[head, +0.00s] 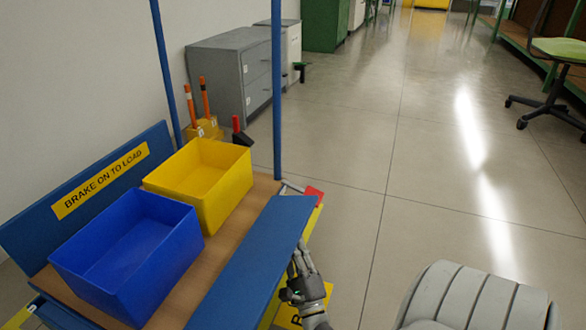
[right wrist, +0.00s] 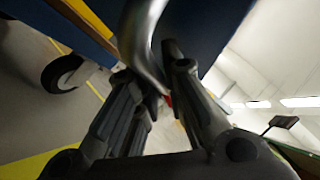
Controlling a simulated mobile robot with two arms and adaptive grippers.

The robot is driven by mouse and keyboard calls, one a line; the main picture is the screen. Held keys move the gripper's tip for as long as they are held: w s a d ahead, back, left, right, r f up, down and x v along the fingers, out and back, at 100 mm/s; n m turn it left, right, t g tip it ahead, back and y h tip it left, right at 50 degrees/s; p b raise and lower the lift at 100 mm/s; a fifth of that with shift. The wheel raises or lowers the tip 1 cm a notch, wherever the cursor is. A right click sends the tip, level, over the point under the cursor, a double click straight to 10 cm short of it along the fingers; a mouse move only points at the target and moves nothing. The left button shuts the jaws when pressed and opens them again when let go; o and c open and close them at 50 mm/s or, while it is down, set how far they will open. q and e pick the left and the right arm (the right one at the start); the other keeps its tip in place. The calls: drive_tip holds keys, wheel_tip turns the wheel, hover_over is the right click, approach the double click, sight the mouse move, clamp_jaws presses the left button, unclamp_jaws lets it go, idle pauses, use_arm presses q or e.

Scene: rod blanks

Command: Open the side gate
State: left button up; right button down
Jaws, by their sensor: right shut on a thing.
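The side gate is a long blue panel (head: 258,255) along the right edge of the cart's wooden deck (head: 215,250). I cannot tell whether it has swung at all. My right gripper (head: 303,270) is at the outer face of the gate, on the floor side. In the right wrist view, the gripper (right wrist: 156,75) is shut on a curved metal handle (right wrist: 138,42) in front of a blue panel (right wrist: 205,25). The handle is hidden in the head view. My left gripper is not in view.
A blue bin (head: 130,250) and a yellow bin (head: 203,180) stand on the deck. Blue posts (head: 277,90) rise at the cart's far end. A grey cabinet (head: 232,75) stands beyond by the wall. The floor (head: 420,200) right of the cart is clear.

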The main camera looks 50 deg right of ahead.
drive_tip(key=shift+f+m+h+b, duration=0.25)
drive_tip(key=shift+m+h+b, duration=0.15)
drive_tip(key=shift+h, duration=0.1)
drive_tip(key=shift+r, duration=0.1)
drive_tip(key=c, duration=1.8)
unclamp_jaws()
